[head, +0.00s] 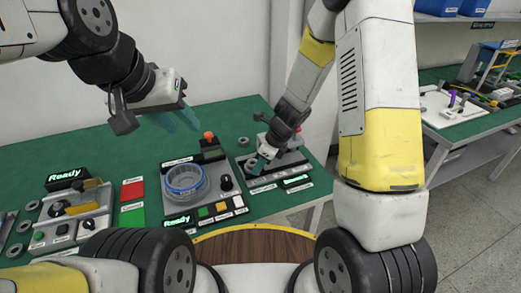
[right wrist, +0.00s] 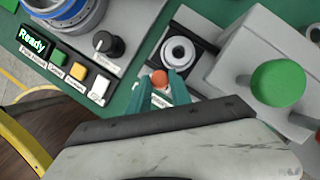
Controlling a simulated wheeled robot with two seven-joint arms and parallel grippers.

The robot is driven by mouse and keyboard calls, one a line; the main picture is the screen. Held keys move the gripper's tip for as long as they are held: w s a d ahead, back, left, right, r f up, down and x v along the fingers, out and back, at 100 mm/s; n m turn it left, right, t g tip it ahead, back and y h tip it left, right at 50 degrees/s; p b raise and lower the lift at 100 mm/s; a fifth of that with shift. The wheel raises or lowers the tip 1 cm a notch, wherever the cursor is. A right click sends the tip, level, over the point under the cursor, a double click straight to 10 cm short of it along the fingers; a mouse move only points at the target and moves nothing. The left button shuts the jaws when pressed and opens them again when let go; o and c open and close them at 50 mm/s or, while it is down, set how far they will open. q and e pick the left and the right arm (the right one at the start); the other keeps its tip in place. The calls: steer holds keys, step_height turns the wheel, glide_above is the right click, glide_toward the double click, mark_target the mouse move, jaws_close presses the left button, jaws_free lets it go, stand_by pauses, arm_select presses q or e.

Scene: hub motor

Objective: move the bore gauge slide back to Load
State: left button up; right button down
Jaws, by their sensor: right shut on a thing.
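The bore gauge station stands on the green table, right of the middle in the head view, with a grey base and a lit display (head: 297,180). In the right wrist view its slide carries a metal ring (right wrist: 178,51) in a dark-edged seat. An orange-red knob (right wrist: 158,78) sits just in front of the ring. My right gripper (right wrist: 161,92) has its teal fingers shut on this knob. In the head view, my right gripper (head: 260,163) reaches down to the station and hides part of the slide. My left gripper (head: 180,117) hangs empty above the table, fingers apart.
A station with a blue-rimmed bowl (head: 185,182), black dial (head: 226,183) and coloured buttons stands left of the gauge. A grey block with a green round top (right wrist: 278,83) is close to my right gripper. Another "Ready" station (head: 75,212) and red and green pads lie further left.

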steer(key=shift+s+a, duration=0.1)
steer(key=shift+a, duration=0.2)
steer(key=c, duration=1.5)
jaws_free()
steer(key=shift+o, duration=0.2)
steer(key=v, duration=0.8)
